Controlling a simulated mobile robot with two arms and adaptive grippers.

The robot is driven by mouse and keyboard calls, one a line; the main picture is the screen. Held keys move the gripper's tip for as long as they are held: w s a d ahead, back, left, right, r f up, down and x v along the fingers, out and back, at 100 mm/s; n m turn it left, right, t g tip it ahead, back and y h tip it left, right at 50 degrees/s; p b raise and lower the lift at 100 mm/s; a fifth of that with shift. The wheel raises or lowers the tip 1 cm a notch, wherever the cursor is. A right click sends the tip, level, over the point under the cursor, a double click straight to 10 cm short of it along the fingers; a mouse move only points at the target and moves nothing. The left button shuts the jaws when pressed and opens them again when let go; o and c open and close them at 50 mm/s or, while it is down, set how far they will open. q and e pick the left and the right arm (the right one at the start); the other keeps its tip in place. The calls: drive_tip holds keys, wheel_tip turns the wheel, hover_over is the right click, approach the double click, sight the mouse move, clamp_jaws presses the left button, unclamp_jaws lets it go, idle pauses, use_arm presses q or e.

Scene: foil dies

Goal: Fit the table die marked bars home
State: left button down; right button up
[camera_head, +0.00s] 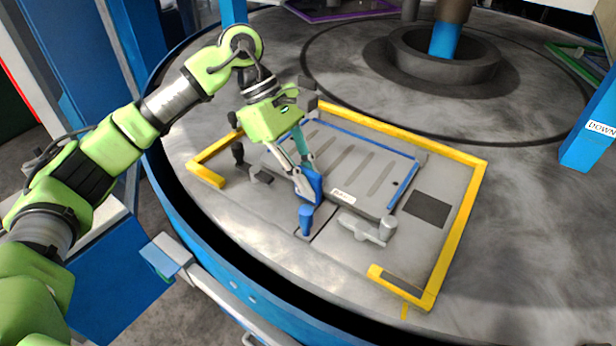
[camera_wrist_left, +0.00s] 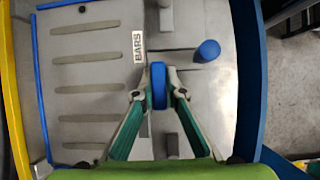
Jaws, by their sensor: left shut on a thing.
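The table die (camera_head: 335,165) is a flat grey plate with several slots and a white label, readable as BARS in the left wrist view (camera_wrist_left: 138,46). It lies on a grey bed inside a yellow angled border (camera_head: 463,215). Thin blue strips (camera_head: 405,185) run along its far and right sides; I cannot tell whether it touches them. My left gripper (camera_head: 308,188) is shut on a blue handle (camera_wrist_left: 158,85) at the die's near edge, beside the label. The fingers partly hide the handle. My right gripper is in neither view.
A blue post (camera_head: 306,219) stands just in front of the handle. A grey clamp-like block (camera_head: 368,230) sits by the die's near right corner, and a dark square patch (camera_head: 427,209) lies to the right. Behind, a round hub (camera_head: 442,55) rises from the turntable.

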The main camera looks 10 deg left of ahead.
use_arm(q)
drive_tip(key=shift+f+b, duration=0.3)
drive_tip(key=shift+b, duration=0.05)
drive_tip(key=c, duration=2)
unclamp_jaws()
drive_tip(key=shift+f, duration=0.15)
drive_tip(key=v, duration=1.2)
drive_tip(key=shift+r, duration=0.25)
